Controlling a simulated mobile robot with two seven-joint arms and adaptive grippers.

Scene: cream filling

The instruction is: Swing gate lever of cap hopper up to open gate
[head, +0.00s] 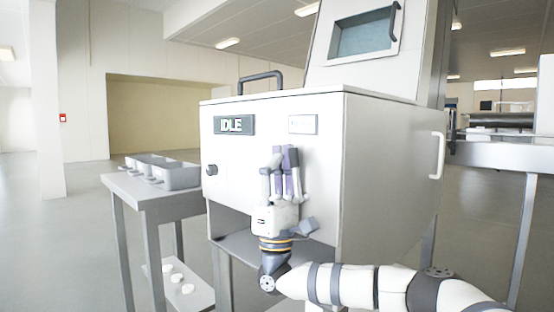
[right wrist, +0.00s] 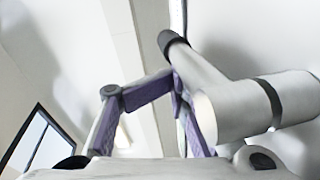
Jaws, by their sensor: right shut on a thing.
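My right gripper (head: 279,152) is upright in front of the white machine's front panel (head: 240,155), below the white label plate. Its purple-padded fingers are closed in, and they also show in the right wrist view (right wrist: 175,85). A grey bar with a dark end (right wrist: 195,62), which looks like the gate lever, meets the fingertips there. It slants up and to the left beside a thick grey cylinder with a dark band (right wrist: 240,105). In the head view the fingers hide the lever, so its exact angle cannot be told. My left gripper is not in view.
The machine's display (head: 234,125) reads IDLE. A dark knob (head: 212,170) sits at the panel's left edge. A side table (head: 150,188) with grey trays (head: 180,177) stands at left. A white handle (head: 437,155) is on the machine's right side. The floor at far left is clear.

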